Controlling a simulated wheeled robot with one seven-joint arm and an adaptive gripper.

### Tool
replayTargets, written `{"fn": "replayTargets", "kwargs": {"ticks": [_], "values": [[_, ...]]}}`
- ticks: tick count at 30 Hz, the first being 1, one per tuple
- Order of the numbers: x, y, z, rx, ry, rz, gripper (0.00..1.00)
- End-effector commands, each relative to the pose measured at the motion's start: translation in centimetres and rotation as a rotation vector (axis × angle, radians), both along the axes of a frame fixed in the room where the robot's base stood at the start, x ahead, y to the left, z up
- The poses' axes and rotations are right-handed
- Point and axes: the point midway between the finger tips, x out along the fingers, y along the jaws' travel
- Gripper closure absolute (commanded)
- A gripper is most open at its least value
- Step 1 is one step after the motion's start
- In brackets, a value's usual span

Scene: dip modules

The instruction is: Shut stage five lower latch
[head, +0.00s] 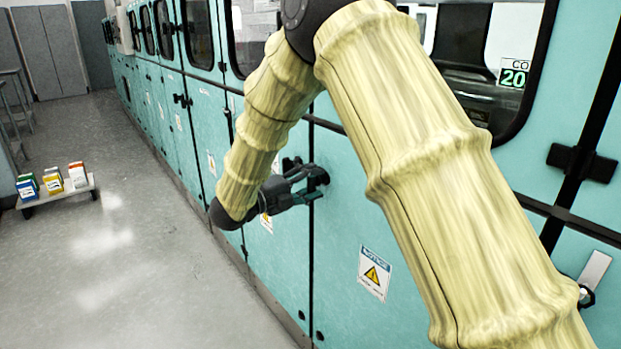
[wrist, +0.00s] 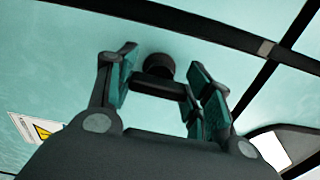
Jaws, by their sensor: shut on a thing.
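My gripper (head: 318,183) reaches to the teal lower door panels at the middle of the head view. It also shows in the wrist view (wrist: 161,62), with its two teal-padded fingers on either side of a dark round latch knob (wrist: 158,65). The gripper is shut on this latch, which stands out from the teal panel. In the head view the gripper hides most of the latch. I cannot read a stage number at this latch, nor tell whether it is turned fully.
A long row of teal cabinets (head: 345,290) runs along the right side. A dark latch (head: 583,162) sits at the far right, and a notice sign (head: 374,272) is on a lower door. A low cart (head: 60,192) with coloured boxes stands left. The floor (head: 130,270) between is clear.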

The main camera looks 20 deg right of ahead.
Motion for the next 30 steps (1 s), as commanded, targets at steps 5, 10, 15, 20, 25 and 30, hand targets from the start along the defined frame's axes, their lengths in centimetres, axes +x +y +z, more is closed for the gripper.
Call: {"fn": "replayTargets", "kwargs": {"ticks": [5,10,15,20,25,30], "values": [[0.05,0.04,0.09,-0.016,0.044,0.001,0.73],[0.06,0.04,0.03,-0.022,0.06,0.001,0.73],[0.05,0.04,0.01,-0.023,0.062,0.001,0.73],[0.05,0.04,0.01,-0.023,0.062,0.001,0.73],[0.04,0.04,0.0,-0.023,0.062,0.001,0.27],[0.03,0.02,-0.01,-0.023,0.062,0.001,0.27]]}}
